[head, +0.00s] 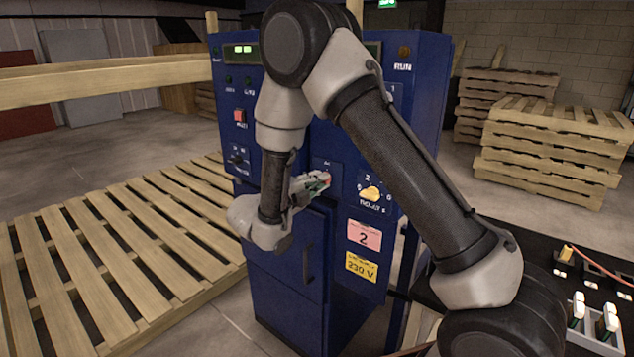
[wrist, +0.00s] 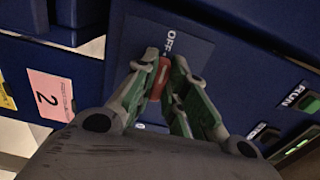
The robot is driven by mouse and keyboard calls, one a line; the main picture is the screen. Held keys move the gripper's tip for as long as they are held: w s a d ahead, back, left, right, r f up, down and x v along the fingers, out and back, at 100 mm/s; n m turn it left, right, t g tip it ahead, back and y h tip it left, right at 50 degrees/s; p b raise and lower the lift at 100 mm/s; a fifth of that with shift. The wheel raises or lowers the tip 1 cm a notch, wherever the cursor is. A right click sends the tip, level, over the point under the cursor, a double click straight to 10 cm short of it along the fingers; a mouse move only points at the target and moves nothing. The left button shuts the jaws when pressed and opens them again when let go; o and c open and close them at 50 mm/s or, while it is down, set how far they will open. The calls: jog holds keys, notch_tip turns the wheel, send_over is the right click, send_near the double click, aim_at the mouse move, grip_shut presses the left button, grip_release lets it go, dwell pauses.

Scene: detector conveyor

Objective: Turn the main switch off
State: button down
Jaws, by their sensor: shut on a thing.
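The main switch is a red handle (head: 328,178) on the front of a blue cabinet (head: 275,272), on a small dark plate. In the wrist view the red handle (wrist: 160,78) sits between the fingertips, with the word OFF on the panel just beyond it. My gripper (head: 321,181) reaches the panel and is shut on the red handle; the fingers also show in the wrist view (wrist: 164,68). The fingers hide part of the handle, and I cannot tell for certain which position it points to.
A yellow knob (head: 371,193) is right of the switch, above a pink label (head: 364,235) and a yellow 230 V label (head: 361,267). A red button (head: 240,117) and a dark knob (head: 238,158) are at left. Wooden slats (head: 110,250) lie left of the cabinet.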

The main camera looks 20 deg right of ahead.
jog(key=c, duration=1.5)
grip_release()
jog(key=shift+o, duration=0.2)
jog(key=v, duration=1.2)
